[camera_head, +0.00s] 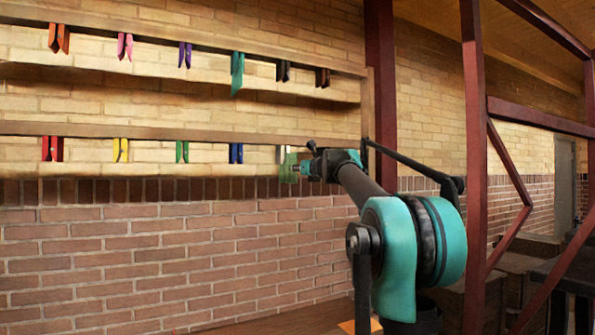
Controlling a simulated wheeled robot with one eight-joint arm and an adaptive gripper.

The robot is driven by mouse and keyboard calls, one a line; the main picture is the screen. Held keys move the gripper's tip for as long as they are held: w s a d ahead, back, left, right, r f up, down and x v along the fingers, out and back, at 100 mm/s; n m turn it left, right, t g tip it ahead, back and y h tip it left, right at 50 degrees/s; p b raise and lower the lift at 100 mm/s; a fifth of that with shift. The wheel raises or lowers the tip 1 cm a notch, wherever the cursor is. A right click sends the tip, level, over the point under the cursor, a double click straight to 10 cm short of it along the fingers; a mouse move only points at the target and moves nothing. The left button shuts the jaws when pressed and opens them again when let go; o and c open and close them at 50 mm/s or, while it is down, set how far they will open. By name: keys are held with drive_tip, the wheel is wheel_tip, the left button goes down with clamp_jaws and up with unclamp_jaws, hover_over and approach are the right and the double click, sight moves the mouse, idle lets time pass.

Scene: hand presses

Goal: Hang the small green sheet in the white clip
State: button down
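The white clip (281,152) is on the lower rail, last on the right of its row. The small green sheet (288,172) is upright just below and slightly right of the white clip, its top overlapping the clip in this view. I cannot tell whether the clip's jaws grip it. My gripper (299,168) comes in from the right, with its tip at the sheet's right edge. The fingers are too small to tell whether they are shut on it.
Red (52,148), yellow (120,150), green (182,151) and blue (236,153) clips share the lower rail. The upper rail (150,32) holds more clips, a teal one (237,65) among them. A dark red post (380,70) stands right of the rack. An orange piece (360,326) lies low in front.

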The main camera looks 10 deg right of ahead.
drive_tip(key=c, duration=2.3)
unclamp_jaws()
drive_tip(key=o, duration=0.9)
drive_tip(key=v, duration=0.7)
